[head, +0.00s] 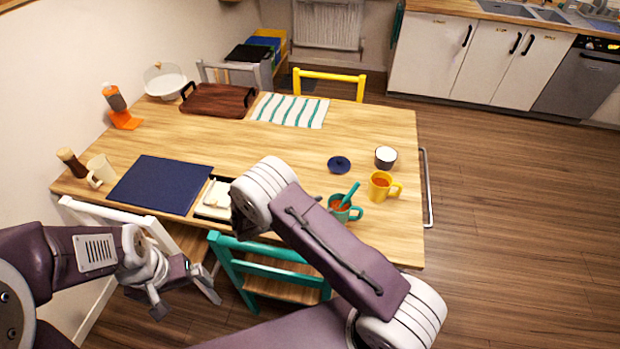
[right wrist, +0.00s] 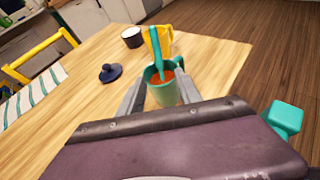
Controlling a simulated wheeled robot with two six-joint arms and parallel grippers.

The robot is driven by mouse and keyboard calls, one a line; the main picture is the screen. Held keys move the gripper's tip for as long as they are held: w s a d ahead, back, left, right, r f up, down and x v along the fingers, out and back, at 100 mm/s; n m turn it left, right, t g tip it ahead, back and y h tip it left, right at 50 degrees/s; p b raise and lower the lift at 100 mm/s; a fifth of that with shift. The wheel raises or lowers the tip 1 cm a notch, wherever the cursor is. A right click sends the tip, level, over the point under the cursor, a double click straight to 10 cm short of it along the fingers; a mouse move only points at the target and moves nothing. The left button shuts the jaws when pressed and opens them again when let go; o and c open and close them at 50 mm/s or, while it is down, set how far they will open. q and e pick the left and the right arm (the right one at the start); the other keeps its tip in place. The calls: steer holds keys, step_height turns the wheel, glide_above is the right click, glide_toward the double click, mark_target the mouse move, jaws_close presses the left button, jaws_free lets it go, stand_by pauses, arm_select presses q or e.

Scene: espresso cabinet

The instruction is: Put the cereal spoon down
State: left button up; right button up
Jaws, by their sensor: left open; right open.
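The spoon (head: 350,194) has a teal handle and leans in a teal mug (head: 344,214) of orange-red contents near the table's right front edge. In the right wrist view the spoon (right wrist: 158,60) rises from the mug (right wrist: 163,93). My right gripper (right wrist: 160,93) is open, with one finger on each side of the mug in that view. I cannot tell whether the fingers touch it. In the head view my right arm hides that gripper. My left gripper (head: 183,296) is open and empty, low in front of the table beside the white chair.
A yellow mug (head: 381,186), a dark cup (head: 386,158) and a blue lid (head: 339,164) stand close behind the teal mug. A navy mat (head: 160,184) lies at the left. The teal chair (head: 268,269) is at the front edge. The table's middle is clear.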

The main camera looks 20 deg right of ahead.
steer(key=d+r+m+g, duration=0.2)
steer(key=d+r+m, duration=0.3)
steer(key=r, duration=0.4)
steer(key=s+d+r+m+g+y, duration=0.25)
steer(key=s+d+m+y, duration=0.2)
steer(key=s, duration=0.45)
steer(key=s+a+f+m+t+y, duration=0.2)
steer(key=s+a+m+y, duration=0.4)
steer(key=a+m, duration=0.5)
steer(key=shift+s+a+f+y, duration=0.4)
steer(key=shift+a+f+y, duration=0.3)
steer(key=shift+y, duration=0.55)
